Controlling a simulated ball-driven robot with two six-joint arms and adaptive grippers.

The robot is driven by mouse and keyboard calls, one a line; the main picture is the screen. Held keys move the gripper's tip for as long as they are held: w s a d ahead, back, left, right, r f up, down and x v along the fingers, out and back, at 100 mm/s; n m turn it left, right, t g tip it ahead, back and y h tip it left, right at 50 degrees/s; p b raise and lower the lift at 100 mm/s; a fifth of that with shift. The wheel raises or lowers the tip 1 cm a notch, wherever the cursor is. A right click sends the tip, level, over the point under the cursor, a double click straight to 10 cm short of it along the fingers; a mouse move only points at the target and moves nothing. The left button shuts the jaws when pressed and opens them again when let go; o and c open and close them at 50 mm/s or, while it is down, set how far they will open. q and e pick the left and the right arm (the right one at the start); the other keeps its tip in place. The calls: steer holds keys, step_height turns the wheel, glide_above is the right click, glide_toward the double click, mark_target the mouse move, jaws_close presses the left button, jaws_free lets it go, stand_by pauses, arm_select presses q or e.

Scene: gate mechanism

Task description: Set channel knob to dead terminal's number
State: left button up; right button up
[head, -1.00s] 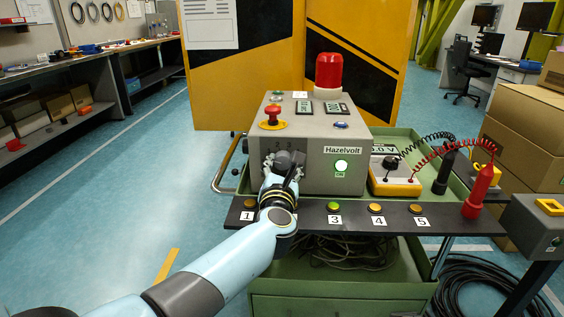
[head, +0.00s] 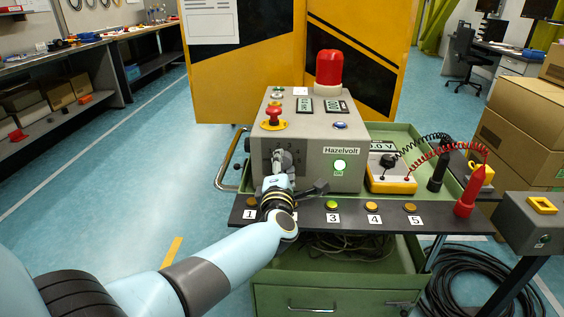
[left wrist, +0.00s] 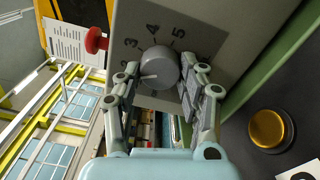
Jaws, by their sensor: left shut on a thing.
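The grey channel knob (left wrist: 158,68) sits on the Hazelvolt box (head: 340,176); its white mark points left, toward the partly hidden 2. The numbers 3, 4 and 5 show on the dial; 1 is hidden. My left gripper (head: 284,160) is at the dial on the box's front; in the left wrist view its fingers (left wrist: 166,88) are closed around the knob's sides. Terminal 1 (head: 251,201), terminal 3 (head: 331,205), terminal 4 (head: 372,206) and terminal 5 (head: 410,208) line the black strip. My left arm hides terminal 2. My right gripper is not in view.
A red probe (head: 469,190) and a black probe (head: 438,172) stand at the right. The box carries a red stop button (head: 274,115) and a red lamp (head: 328,70).

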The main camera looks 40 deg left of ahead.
arm_select(q)
steer(key=shift+m, duration=0.7)
steer(key=o, duration=1.2)
steer(key=shift+c, duration=0.2)
steer(key=v, duration=1.2)
steer(key=shift+w+d, duration=0.1)
